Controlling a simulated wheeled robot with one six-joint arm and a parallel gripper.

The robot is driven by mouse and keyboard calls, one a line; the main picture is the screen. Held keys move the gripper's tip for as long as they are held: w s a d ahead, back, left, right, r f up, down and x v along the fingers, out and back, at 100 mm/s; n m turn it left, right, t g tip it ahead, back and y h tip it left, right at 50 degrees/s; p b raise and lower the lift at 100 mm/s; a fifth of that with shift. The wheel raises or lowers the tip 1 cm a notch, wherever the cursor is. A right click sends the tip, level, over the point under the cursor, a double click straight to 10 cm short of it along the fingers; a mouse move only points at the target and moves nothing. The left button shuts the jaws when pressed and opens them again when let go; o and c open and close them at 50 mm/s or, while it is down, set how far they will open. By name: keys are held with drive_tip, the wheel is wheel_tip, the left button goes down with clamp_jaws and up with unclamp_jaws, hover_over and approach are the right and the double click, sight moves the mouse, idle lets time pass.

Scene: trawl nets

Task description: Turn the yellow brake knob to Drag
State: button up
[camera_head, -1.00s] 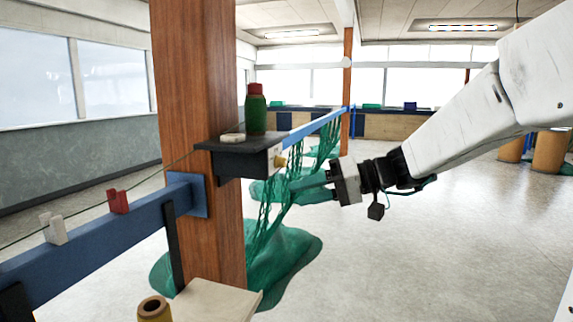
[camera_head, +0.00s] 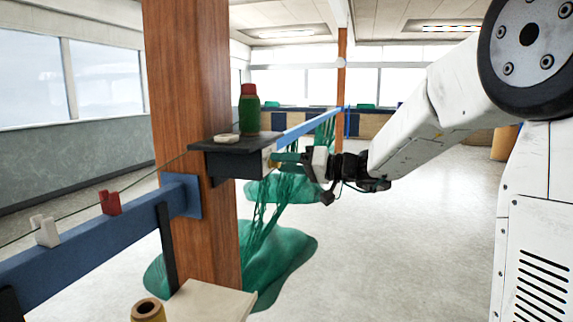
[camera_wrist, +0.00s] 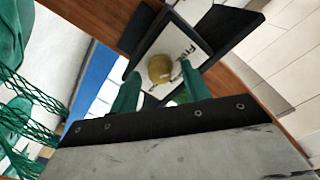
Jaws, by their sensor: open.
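The yellow brake knob (camera_wrist: 160,68) sits on a pale label plate (camera_wrist: 190,45) in the wrist view. The plate is on the end of a dark box (camera_head: 236,164) under a small shelf on the wooden post. Letters on the plate seem to read "Free"; other wording is hidden or unclear. My gripper (camera_wrist: 158,76) is open, its two green fingers on either side of the knob in the picture. I cannot tell whether they touch it. In the head view my gripper (camera_head: 278,158) is at the box's right end and hides most of the knob.
A green bottle with a red cap (camera_head: 249,108) and a pale small block (camera_head: 228,138) stand on the shelf. Green netting (camera_head: 265,215) hangs below and behind my gripper. A blue beam (camera_head: 90,238) runs left from the post (camera_head: 190,80). Floor to the right is clear.

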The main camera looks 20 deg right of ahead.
drive_tip(key=c, duration=1)
drive_tip(key=shift+m, duration=0.3)
drive_tip(key=m, duration=1)
drive_tip(key=shift+m, duration=0.4)
drive_tip(key=o, duration=1)
